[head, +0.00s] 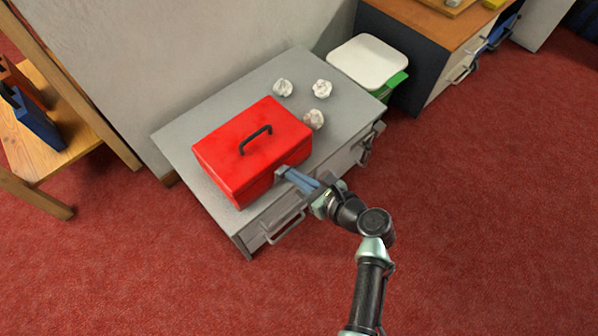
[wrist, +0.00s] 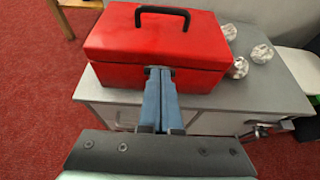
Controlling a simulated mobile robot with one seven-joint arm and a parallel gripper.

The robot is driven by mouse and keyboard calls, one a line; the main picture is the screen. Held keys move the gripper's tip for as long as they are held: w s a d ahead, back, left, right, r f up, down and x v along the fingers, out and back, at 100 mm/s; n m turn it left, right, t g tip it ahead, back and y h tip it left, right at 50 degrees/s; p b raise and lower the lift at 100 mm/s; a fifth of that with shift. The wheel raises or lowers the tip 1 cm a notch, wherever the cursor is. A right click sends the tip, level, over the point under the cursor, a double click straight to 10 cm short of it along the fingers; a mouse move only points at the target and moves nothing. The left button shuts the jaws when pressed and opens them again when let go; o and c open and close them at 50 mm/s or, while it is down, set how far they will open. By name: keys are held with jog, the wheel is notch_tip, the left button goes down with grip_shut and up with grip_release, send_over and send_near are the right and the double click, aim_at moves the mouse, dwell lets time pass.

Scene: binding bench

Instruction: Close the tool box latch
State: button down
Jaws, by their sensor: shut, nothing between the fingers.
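The red tool box (head: 235,150) sits on the grey cabinet top with its lid down and a black handle (head: 256,139) on the lid. In the wrist view the tool box (wrist: 120,70) faces me, and its handle (wrist: 163,12) is at the top. My gripper (head: 283,173) is at the front face of the box. In the wrist view my gripper (wrist: 159,72) is shut and empty, with its blue fingers together at the middle of the front. A small grey piece, probably the latch (wrist: 150,69), shows at the fingertips. The fingers hide most of it, so its position is unclear.
Several crumpled white paper balls (head: 322,88) lie behind and right of the box on the grey cabinet (head: 190,130). Drawer handles (head: 286,229) stick out of its front. A bin with a white lid (head: 368,62) stands at the right. Red carpet in front is clear.

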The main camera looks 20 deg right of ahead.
jog(key=w+g+p, duration=0.1)
jog(key=p, duration=0.2)
jog(key=w+r+g+p, duration=0.1)
jog(key=p, duration=0.2)
jog(key=shift+a+r+h, duration=0.1)
jog(key=shift+a+h, duration=0.3)
jog(key=shift+r, duration=0.1)
jog(key=p+v, duration=0.9)
jog(key=v, duration=0.5)
jog(key=shift+s+r, duration=0.15)
jog(key=shift+r, duration=0.3)
